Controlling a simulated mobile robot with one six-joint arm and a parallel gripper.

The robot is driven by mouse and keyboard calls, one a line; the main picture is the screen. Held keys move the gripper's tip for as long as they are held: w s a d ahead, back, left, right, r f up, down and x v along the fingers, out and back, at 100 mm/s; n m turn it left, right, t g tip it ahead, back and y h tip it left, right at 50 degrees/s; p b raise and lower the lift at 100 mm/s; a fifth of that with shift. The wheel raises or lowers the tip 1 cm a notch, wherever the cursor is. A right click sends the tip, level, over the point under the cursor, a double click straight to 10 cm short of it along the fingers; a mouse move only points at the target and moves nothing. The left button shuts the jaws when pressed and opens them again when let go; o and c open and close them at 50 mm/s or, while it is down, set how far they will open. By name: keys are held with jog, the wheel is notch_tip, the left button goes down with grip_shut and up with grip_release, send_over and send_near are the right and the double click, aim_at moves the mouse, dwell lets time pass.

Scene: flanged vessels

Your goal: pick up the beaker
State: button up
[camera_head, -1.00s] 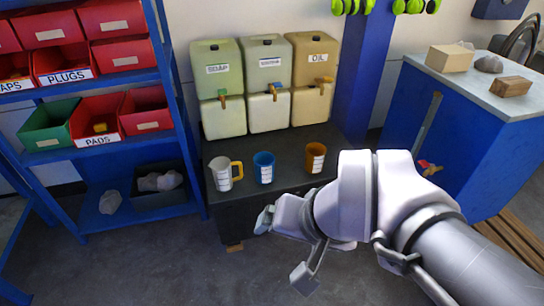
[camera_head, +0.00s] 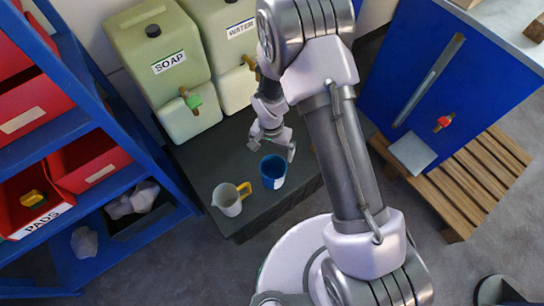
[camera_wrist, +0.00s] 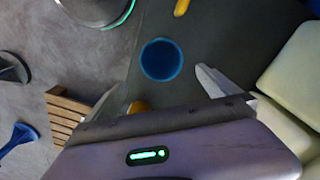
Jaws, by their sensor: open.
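The blue beaker (camera_head: 273,171), without a visible handle and with a white label, stands upright on the dark bench top (camera_head: 200,160). In the wrist view its round opening (camera_wrist: 162,60) lies just ahead of the gap between my fingers. My gripper (camera_head: 272,150) is open and empty, close above the beaker on its far side in the head view. It also shows in the wrist view (camera_wrist: 158,80), with a finger towards each side of the beaker. I see no contact.
A whitish jug (camera_head: 228,199) with a yellow handle stands left of the beaker. An orange vessel (camera_wrist: 138,107) is partly hidden by my gripper. The soap can (camera_head: 160,60) and water can (camera_head: 222,40) stand behind. A blue shelf (camera_head: 110,135) is left, a wooden pallet (camera_head: 470,185) right.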

jog(key=b, duration=0.2)
send_near(273, 167)
jog(key=f, duration=0.5)
jog(key=shift+s+d+f, duration=0.15)
jog(key=shift+s+d, duration=0.05)
jog(key=shift+s, duration=0.15)
jog(key=f+b, duration=0.1)
jog(key=f, duration=0.1)
jog(key=f+b, duration=0.2)
jog(key=f, duration=0.1)
jog(key=shift+w+f, duration=0.25)
jog(key=shift+f, duration=0.05)
jog(key=shift+r, duration=0.2)
jog(key=shift+c, duration=0.2)
jog(key=c, duration=1.8)
